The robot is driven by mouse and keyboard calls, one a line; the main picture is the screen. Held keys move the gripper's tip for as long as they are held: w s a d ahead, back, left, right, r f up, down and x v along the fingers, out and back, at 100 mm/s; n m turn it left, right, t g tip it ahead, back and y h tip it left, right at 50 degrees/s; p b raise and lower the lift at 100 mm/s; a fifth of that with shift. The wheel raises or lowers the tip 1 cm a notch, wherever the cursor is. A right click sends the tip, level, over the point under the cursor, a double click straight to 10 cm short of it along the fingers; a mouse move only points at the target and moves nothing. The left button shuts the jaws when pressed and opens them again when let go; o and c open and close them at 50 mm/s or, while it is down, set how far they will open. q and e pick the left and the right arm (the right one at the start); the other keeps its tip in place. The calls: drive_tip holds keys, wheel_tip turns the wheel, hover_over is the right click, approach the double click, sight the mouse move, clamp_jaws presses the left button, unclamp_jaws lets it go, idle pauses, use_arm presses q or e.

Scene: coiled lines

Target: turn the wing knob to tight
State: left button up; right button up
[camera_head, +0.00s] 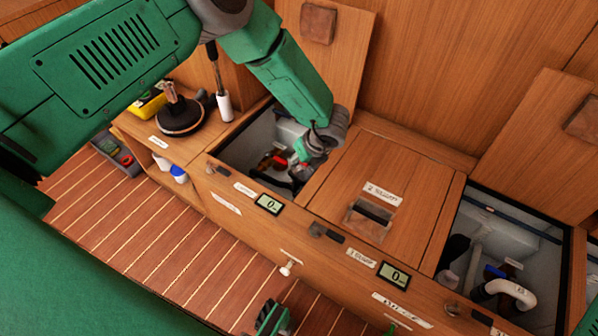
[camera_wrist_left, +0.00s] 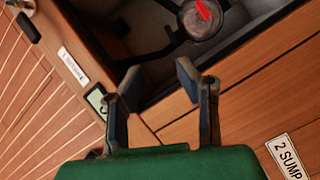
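A red wing knob (camera_wrist_left: 206,10) sits on a round grey lid inside the left open compartment, at the top of the left wrist view. In the head view, a red part (camera_head: 280,162) shows in that compartment, partly behind my gripper. I cannot tell which way the wing is set. My left gripper (camera_head: 296,176) reaches down at the compartment's right side. In the left wrist view its fingers (camera_wrist_left: 158,72) are apart with nothing between them, and the knob lies beyond them. A green and black part at the bottom edge looks like my right gripper (camera_head: 271,319), mostly cut off.
The left compartment has wooden rims (camera_head: 218,165) and a raised lid (camera_head: 325,45) behind it. A closed middle lid (camera_head: 385,185) lies to its right. The right compartment (camera_head: 510,240) is open with pipes inside. A black round tool (camera_head: 180,118) and white bottle (camera_head: 224,107) stand at left.

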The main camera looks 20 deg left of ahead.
sight(293, 174)
use_arm(q)
drive_tip(key=w+a+f+n+b, duration=0.1)
drive_tip(key=f+b, duration=0.1)
drive_tip(key=f, duration=0.2)
drive_tip(key=w+a+f+n+b, duration=0.1)
drive_tip(key=f+b, duration=0.1)
drive_tip(key=f, duration=0.2)
drive_tip(key=w+a+f+n+b, duration=0.1)
drive_tip(key=a+f+b, duration=0.1)
drive_tip(key=f, duration=0.3)
drive_tip(key=shift+w+g+h, duration=0.25)
drive_tip(key=shift+g+h, duration=0.05)
drive_tip(key=shift+r, duration=0.1)
use_arm(e)
wheel_tip(293, 174, down, 7)
drive_tip(key=shift+w, duration=0.35)
drive_tip(key=shift+d+r, duration=0.1)
use_arm(q)
clamp_jaws()
